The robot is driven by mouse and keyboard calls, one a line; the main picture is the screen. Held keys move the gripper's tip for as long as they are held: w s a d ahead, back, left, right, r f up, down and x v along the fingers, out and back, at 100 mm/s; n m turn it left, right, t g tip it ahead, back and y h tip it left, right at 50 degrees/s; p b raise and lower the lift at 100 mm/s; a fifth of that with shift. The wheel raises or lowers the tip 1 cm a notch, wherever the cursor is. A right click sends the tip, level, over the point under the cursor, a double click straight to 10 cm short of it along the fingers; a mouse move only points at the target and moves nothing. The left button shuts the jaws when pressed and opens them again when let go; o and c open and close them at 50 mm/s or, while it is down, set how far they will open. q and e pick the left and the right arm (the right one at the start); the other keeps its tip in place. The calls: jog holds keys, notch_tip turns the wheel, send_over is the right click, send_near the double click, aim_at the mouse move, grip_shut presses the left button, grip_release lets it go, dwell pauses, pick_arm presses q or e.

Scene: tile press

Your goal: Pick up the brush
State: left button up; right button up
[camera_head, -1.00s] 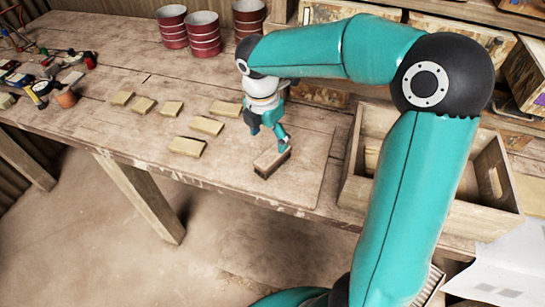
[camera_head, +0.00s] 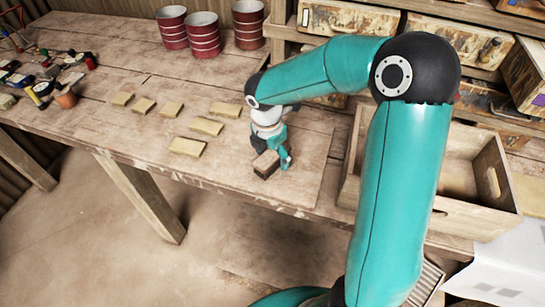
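The brush (camera_head: 266,165), a small wooden block with a darker side, is on the bench near its front edge in the head view. My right gripper (camera_head: 273,154) is right at it, pointing down. One teal finger shows along the brush's right side; the other side is partly hidden by the gripper and brush. I cannot tell whether the fingers press on the brush or whether it is clear of the bench. My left gripper is out of view.
Several tan tiles (camera_head: 187,146) lie left of the gripper. Red pots (camera_head: 204,35) stand at the back. An open wooden crate (camera_head: 463,217) is on the right, partly behind my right arm. Paints and small tools (camera_head: 66,97) clutter the far left.

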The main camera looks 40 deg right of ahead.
jog(key=c, duration=1.1)
jog(key=shift+w+r, duration=0.1)
jog(key=shift+c, duration=0.2)
